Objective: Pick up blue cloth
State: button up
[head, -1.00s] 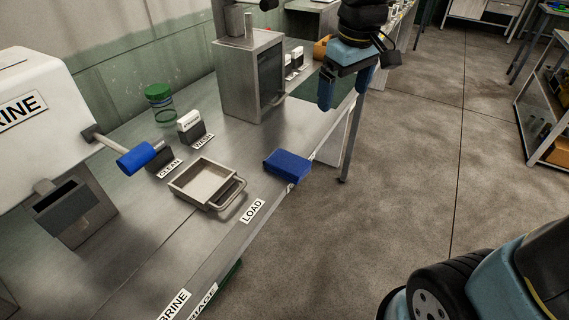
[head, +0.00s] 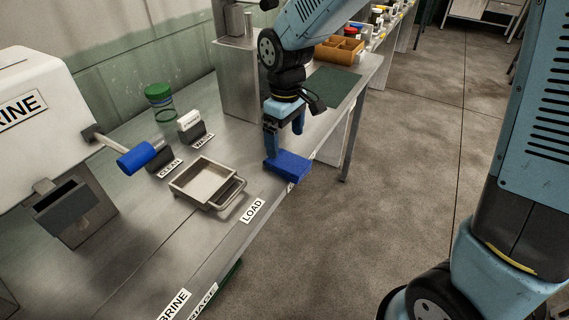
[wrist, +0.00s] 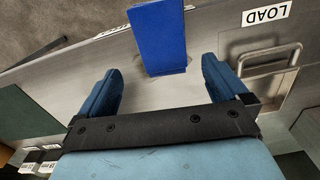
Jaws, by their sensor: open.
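The blue cloth (head: 288,166) is a flat folded block lying at the front edge of the steel bench, right of the LOAD label. It also shows at the top of the wrist view (wrist: 160,38), between the lines of the two fingers and beyond their tips. My gripper (head: 284,140) is just above and behind the cloth, pointing down. In the wrist view my gripper (wrist: 160,80) is open, with bare bench between its fingers. Nothing is held. Whether a finger touches the cloth I cannot tell.
A metal tray with a handle (head: 205,184) sits left of the cloth. A green-lidded jar (head: 160,101), a blue-handled lever (head: 137,158) and small label stands are further left. A steel box (head: 238,85) stands behind my gripper. The floor lies beyond the bench's front edge.

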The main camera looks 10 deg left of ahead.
aim_at(286, 159)
jog(key=shift+s+f, duration=0.15)
jog(key=shift+f, duration=3.25)
jog(key=shift+c, duration=0.5)
jog(key=c, duration=1)
jog(key=shift+r, duration=0.15)
